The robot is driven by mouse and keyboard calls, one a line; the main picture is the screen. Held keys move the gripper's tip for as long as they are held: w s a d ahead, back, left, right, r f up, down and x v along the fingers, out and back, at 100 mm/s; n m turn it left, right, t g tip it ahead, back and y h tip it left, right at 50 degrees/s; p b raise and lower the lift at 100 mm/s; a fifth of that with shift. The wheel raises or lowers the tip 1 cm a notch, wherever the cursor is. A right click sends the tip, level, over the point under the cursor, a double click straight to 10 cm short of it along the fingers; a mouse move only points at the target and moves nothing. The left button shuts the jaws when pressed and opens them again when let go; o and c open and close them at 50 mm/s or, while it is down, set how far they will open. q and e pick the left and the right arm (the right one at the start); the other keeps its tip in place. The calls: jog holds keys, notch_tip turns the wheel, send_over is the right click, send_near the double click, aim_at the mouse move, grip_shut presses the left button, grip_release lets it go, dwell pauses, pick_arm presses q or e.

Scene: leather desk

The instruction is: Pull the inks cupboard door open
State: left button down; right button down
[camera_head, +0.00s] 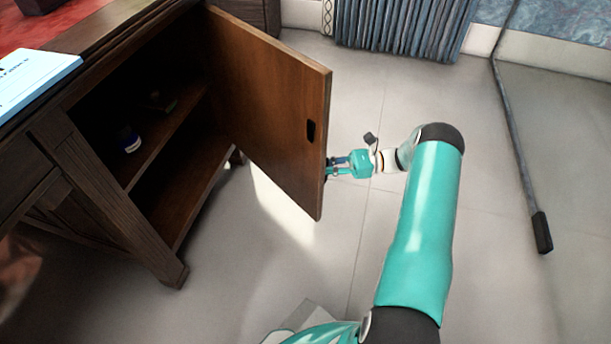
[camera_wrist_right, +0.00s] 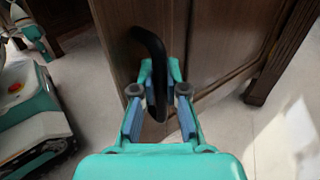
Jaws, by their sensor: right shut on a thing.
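The inks cupboard door (camera_head: 265,95) is brown wood and stands swung wide open, with a dark slot near its free edge. The cupboard (camera_head: 155,235) shows its open inside to the left. My right gripper (camera_head: 332,166) is at the door's free edge, on the outer side. In the right wrist view, my right gripper (camera_wrist_right: 161,75) is shut on a curved black handle (camera_wrist_right: 152,45) on the door's outer face (camera_wrist_right: 115,25). The handle is hidden behind the door in the head view. My left gripper cannot be made out.
A small jar with a blue and white label (camera_head: 130,139) and a dark item (camera_head: 160,102) are on the cupboard shelf (camera_head: 135,178). A pale blue book or box (camera_head: 35,78) lies on the desk top.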

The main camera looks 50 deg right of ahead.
jog(key=shift+w+d+r+n+g+y+b, duration=0.1)
jog(key=shift+d+n+g+y+b, duration=0.3)
jog(key=shift+d, duration=0.65)
jog(key=shift+w, duration=0.1)
jog(key=c, duration=1.2)
grip_release()
jog(key=v, duration=0.7)
jog(key=shift+d, duration=0.2)
jog(key=shift+c, duration=0.2)
